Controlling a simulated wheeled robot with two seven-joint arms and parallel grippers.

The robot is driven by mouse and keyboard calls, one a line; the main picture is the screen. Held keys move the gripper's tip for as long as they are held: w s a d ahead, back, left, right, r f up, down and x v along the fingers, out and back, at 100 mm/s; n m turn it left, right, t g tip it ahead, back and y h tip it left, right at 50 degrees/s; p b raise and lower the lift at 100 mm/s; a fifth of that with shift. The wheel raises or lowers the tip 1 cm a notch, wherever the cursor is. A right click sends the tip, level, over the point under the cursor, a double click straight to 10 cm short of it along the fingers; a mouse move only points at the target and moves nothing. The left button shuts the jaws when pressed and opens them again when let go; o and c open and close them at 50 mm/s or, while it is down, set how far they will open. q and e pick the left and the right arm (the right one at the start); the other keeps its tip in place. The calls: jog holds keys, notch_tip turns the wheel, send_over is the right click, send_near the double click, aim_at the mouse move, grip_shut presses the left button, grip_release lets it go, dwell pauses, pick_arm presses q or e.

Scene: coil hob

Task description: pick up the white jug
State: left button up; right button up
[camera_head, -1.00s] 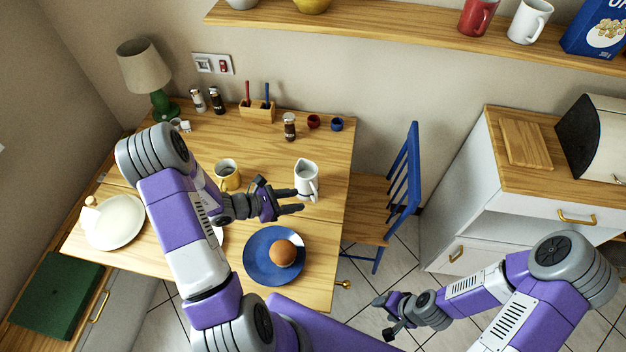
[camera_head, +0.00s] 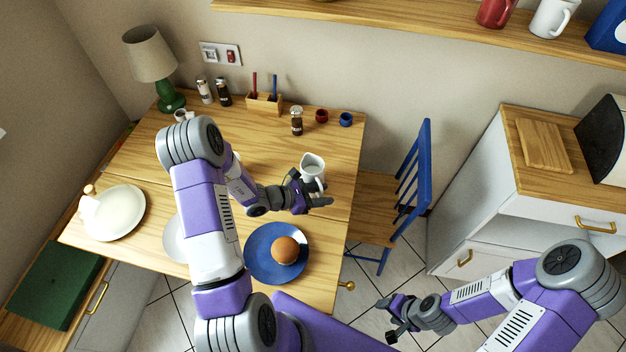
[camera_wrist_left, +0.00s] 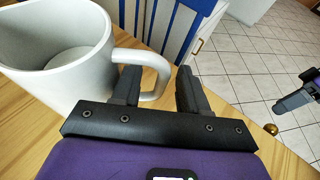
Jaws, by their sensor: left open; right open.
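The white jug (camera_head: 312,169) stands upright on the wooden table (camera_head: 268,147), near its right side. In the left wrist view the jug (camera_wrist_left: 62,82) fills the upper left, with its handle toward my gripper. My left gripper (camera_head: 316,190) is open at the jug's near side. In the left wrist view the handle reaches in between the two fingers of my left gripper (camera_wrist_left: 160,88); the fingers are apart and not closed on it. My right gripper (camera_head: 388,318) is open and empty above the tiled floor, away from the table.
A blue plate (camera_head: 256,262) with a bun (camera_head: 286,250) lies just in front of the jug. A blue chair (camera_head: 408,185) stands right of the table. The yellow mug is hidden by my arm.

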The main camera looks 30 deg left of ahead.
pick_arm(q)
grip_shut()
jog(key=shift+s, duration=0.1)
dwell(1.2)
